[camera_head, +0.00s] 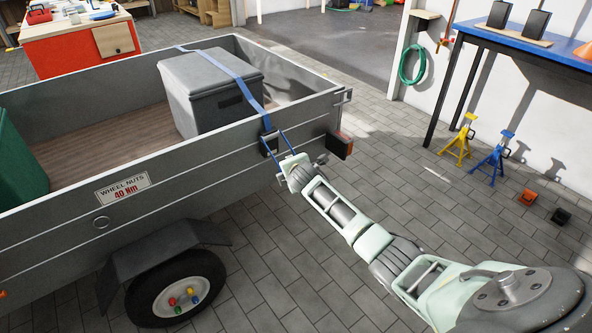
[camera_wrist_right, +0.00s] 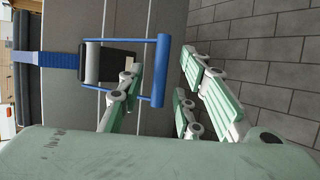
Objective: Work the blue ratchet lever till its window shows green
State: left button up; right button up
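The blue ratchet lever (camera_wrist_right: 160,70) is a U-shaped blue handle on a dark ratchet body (camera_wrist_right: 112,64). In the head view the ratchet (camera_head: 270,143) hangs on the trailer's side wall, with the lever (camera_head: 287,141) sticking out from it. My right gripper (camera_wrist_right: 163,65) is open at the lever. In the wrist view one finger is left of the handle's crossbar and the others are right of it, with a visible gap on the right. Contact is unclear. The window's colour cannot be made out. My left gripper is in neither view.
A blue strap (camera_head: 225,70) runs from the ratchet over a grey lidded box (camera_head: 190,100) in the grey trailer (camera_head: 170,170). The trailer's red tail light (camera_head: 340,145) is close beside my right gripper.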

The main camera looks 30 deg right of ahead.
jog(key=v, duration=0.8)
jog(key=shift+s+r, duration=0.15)
